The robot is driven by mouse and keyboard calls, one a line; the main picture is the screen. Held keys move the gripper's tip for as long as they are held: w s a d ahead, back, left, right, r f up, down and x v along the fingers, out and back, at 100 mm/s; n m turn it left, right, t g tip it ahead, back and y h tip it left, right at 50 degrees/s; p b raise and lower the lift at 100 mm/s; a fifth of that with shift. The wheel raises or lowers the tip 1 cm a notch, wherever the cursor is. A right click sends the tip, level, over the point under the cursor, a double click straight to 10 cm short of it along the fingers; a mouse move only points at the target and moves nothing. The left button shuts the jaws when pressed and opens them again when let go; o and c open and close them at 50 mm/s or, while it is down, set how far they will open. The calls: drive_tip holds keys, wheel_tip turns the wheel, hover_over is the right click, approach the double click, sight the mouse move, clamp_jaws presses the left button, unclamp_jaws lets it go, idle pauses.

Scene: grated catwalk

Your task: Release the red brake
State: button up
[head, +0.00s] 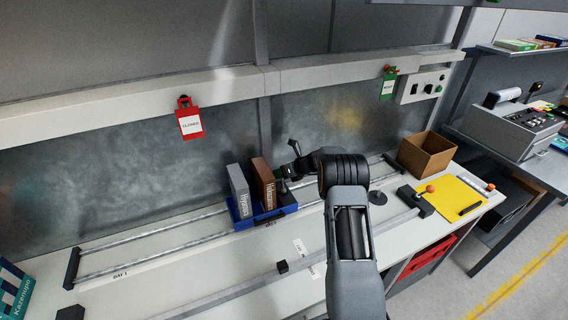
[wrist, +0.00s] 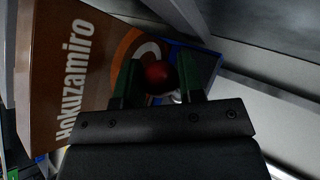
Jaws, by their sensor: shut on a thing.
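The red brake shows as a red ball knob (wrist: 158,77) in the wrist view, between the two dark green fingers of my gripper (wrist: 159,66). My gripper is shut on it. In the head view my gripper (head: 284,180) reaches the right end of the blue carriage (head: 243,222), and the knob is hidden there. The carriage sits on the rails and holds a grey box (head: 239,191) and a brown box (head: 264,184), both upright. The brown box (wrist: 75,60) fills the left of the wrist view.
Two long rails (head: 150,238) run along the bench. A cardboard box (head: 427,153) and a yellow mat (head: 455,197) are at the right end. A red tag (head: 190,122) hangs on the back beam.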

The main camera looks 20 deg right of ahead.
drive_tip(key=shift+w+a+g+p, duration=0.1)
drive_tip(key=shift+w+g+p, duration=0.25)
drive_tip(key=shift+p, duration=0.3)
drive_tip(key=shift+f, duration=0.15)
drive_tip(key=o, duration=0.9)
drive_tip(key=b+v, duration=0.2)
drive_tip(key=v, duration=1.2)
drive_tip(key=shift+b, duration=0.35)
drive_tip(key=shift+a, duration=0.1)
